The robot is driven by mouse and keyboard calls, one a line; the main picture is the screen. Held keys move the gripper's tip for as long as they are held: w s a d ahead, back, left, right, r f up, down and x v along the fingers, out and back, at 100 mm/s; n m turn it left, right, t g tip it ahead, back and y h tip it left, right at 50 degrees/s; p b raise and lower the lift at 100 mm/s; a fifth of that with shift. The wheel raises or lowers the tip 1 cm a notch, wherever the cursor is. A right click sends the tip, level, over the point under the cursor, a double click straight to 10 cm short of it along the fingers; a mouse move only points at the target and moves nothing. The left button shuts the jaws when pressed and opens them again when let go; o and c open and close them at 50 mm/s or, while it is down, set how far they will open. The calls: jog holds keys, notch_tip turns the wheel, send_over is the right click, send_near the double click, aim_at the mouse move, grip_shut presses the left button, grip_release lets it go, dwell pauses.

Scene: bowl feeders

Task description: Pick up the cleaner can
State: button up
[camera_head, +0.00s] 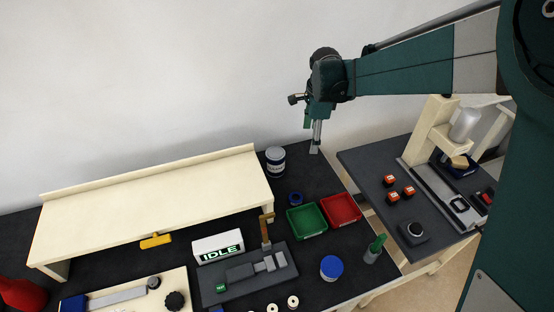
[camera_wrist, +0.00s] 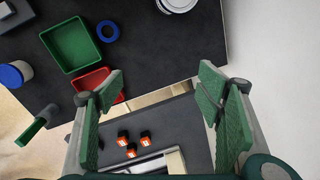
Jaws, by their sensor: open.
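A dark can with a pale band and light top (camera_head: 275,161) stands upright at the back of the dark table, right of the cream shelf; I take it as the cleaner can, though its label is unreadable. In the wrist view the can (camera_wrist: 178,4) is cut off by the top edge. My gripper (camera_head: 315,146) hangs above the table's back right edge, to the right of the can and apart from it. In the wrist view my gripper (camera_wrist: 160,90) has its green-padded fingers wide apart with nothing between them.
A green bin (camera_head: 307,221), a red bin (camera_head: 341,209) and a blue ring (camera_head: 295,199) lie in front of the can. A blue-lidded jar (camera_head: 331,267) stands nearer. The cream shelf (camera_head: 150,205) borders the can's left. A side table (camera_head: 366,161) holds orange blocks (camera_head: 389,181).

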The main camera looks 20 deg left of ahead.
aim_at(276, 152)
jog(key=a+f+m, duration=0.1)
jog(key=a+f, duration=0.2)
jog(key=a, duration=0.1)
jog(key=a+f+m+p, duration=0.1)
jog(key=a+f, duration=0.2)
jog(key=a, duration=0.2)
jog(key=a+f+m+g+p, duration=0.1)
jog(key=a+f, duration=0.2)
jog(key=a, duration=0.2)
jog(key=shift+s+f+h, duration=0.25)
jog(key=shift+f+h, duration=0.05)
jog(key=shift+h, duration=0.1)
jog(key=shift+s+a+f, duration=0.1)
jog(key=shift+a+f, duration=0.15)
jog(key=shift+a, duration=0.05)
jog(key=shift+f, duration=1.3)
jog(key=shift+s+d+f, duration=0.1)
jog(key=shift+d+f, duration=0.05)
jog(key=shift+f, duration=2.45)
jog(key=c, duration=1.3)
